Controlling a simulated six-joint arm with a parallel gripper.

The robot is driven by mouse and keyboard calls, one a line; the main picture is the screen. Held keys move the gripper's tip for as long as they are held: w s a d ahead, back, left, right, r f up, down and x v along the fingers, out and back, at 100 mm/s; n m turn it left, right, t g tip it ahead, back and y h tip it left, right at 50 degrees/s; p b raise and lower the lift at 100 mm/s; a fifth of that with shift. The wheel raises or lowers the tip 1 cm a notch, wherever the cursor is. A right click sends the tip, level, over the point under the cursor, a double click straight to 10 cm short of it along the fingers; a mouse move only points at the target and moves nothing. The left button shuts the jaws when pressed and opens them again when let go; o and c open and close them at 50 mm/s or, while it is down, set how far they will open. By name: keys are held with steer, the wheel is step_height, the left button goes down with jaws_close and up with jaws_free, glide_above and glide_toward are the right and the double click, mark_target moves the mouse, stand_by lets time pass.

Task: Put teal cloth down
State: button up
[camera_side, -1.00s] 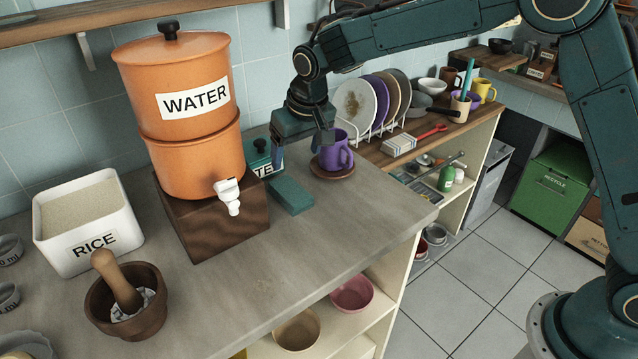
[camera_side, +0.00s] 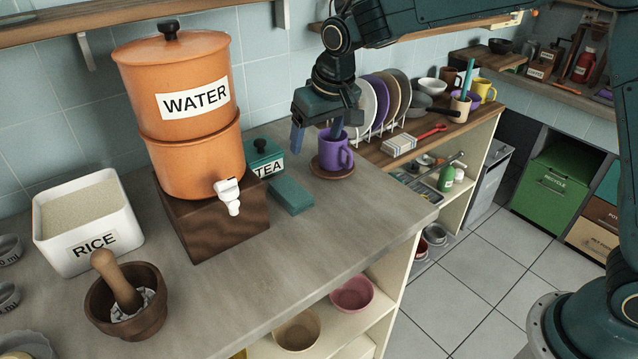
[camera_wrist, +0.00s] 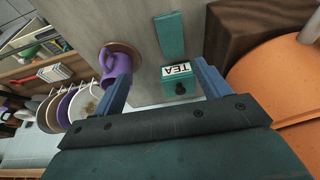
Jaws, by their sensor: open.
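The teal cloth (camera_side: 291,195) lies folded on the grey counter, in front of the teal tea canister (camera_side: 265,157) and to the right of the water dispenser's wooden stand. In the wrist view the cloth (camera_wrist: 169,37) lies flat beyond the tea canister (camera_wrist: 180,80). My gripper (camera_side: 316,140) is open and empty, raised above the counter behind the cloth. In the wrist view its two blue fingers (camera_wrist: 163,85) are spread wide, with nothing between them touching either one.
A purple mug (camera_side: 335,150) stands on a brown saucer close to my gripper's right finger. The orange water dispenser (camera_side: 190,120) is at the left. A plate rack (camera_side: 372,135) stands behind right. The counter in front of the cloth is clear.

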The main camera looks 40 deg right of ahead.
steer(key=s+d+r+t, duration=0.1)
steer(key=s+d+r, duration=0.35)
steer(key=s, duration=0.35)
steer(key=s+d+r, duration=0.4)
steer(key=s+r, duration=0.1)
steer(key=s, duration=0.3)
steer(key=s+d+f, duration=0.1)
steer(key=s+d, duration=0.1)
steer(key=s, duration=0.6)
steer(key=s+d+f+t, duration=0.1)
steer(key=s+d, duration=0.1)
steer(key=s, duration=0.7)
steer(key=shift+s+d+f, duration=0.2)
steer(key=shift+s+f, duration=0.1)
steer(key=shift+f, duration=0.1)
steer(key=shift+o, duration=0.6)
steer(key=shift+w+r, duration=0.1)
steer(key=shift+w, duration=0.05)
